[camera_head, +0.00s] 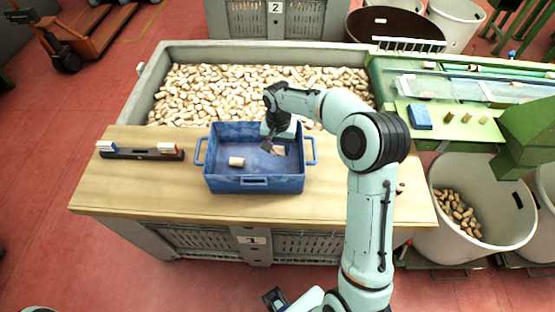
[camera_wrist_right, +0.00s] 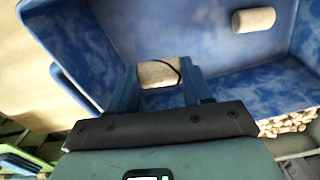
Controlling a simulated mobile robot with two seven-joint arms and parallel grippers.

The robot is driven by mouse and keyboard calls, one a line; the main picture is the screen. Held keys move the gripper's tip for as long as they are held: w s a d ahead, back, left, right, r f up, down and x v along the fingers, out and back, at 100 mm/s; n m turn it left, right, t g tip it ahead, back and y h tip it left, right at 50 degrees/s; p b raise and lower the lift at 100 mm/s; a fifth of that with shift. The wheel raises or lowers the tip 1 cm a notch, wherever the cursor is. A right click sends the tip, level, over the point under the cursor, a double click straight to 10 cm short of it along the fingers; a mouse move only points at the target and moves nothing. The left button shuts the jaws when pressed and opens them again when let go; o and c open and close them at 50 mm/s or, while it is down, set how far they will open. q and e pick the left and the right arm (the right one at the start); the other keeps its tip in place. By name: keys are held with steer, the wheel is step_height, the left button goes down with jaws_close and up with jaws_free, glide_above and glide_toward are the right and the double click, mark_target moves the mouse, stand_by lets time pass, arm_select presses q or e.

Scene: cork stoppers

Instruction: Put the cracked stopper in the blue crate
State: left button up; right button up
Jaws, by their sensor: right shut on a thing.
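The blue crate (camera_head: 254,184) stands on the wooden board, and its inside fills much of the right wrist view (camera_wrist_right: 90,45). My right gripper (camera_head: 270,148) points down inside the crate, toward its right side. It is shut on a cork stopper with a dark curved crack, the cracked stopper (camera_wrist_right: 158,73), held between the fingertips. I cannot tell whether this stopper touches the crate floor. Another stopper (camera_head: 236,161) lies loose on the crate floor; it also shows in the right wrist view (camera_wrist_right: 254,19). What seems my left gripper (camera_head: 275,298) is at the bottom edge, its jaws unclear.
A large bin of stoppers (camera_head: 200,95) lies behind the wooden board (camera_head: 130,195). A black holder with small blocks (camera_head: 140,153) sits left of the crate. A blue pad (camera_head: 420,117) and small stoppers are on the green bench. A white tub of stoppers (camera_head: 480,170) stands right.

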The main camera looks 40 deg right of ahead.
mark_target(278, 166)
steer(key=shift+f, duration=3.35)
steer(key=shift+f, duration=0.15)
steer(key=o, duration=1)
step_height(278, 166, up, 12)
steer(key=shift+r, duration=0.2)
steer(key=shift+f, duration=0.1)
